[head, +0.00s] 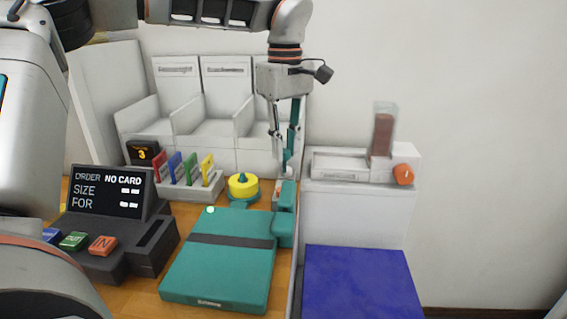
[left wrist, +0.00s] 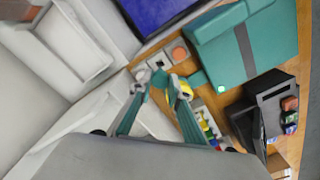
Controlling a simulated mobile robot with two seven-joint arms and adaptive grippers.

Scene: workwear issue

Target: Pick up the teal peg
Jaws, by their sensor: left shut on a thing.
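My left gripper (head: 284,150) points down near the back right corner of the wooden counter, above a small grey block with an orange part (head: 278,191). In the left wrist view its two fingertips (left wrist: 159,82) close on a small teal piece, the teal peg (left wrist: 160,77). Only a little of the peg shows between the tips. The gripper's own fingers also have teal parts, so the peg is hard to pick out in the head view. I cannot tell whether the peg's lower end touches the block. My right gripper is not in view.
A flat teal case (head: 222,265) with a dark band lies in front. A yellow knob (head: 243,185) and a rack of coloured cards (head: 186,182) stand to the left, with an order display (head: 107,205). White bins (head: 212,120) stand behind. A blue surface (head: 358,285) lies right.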

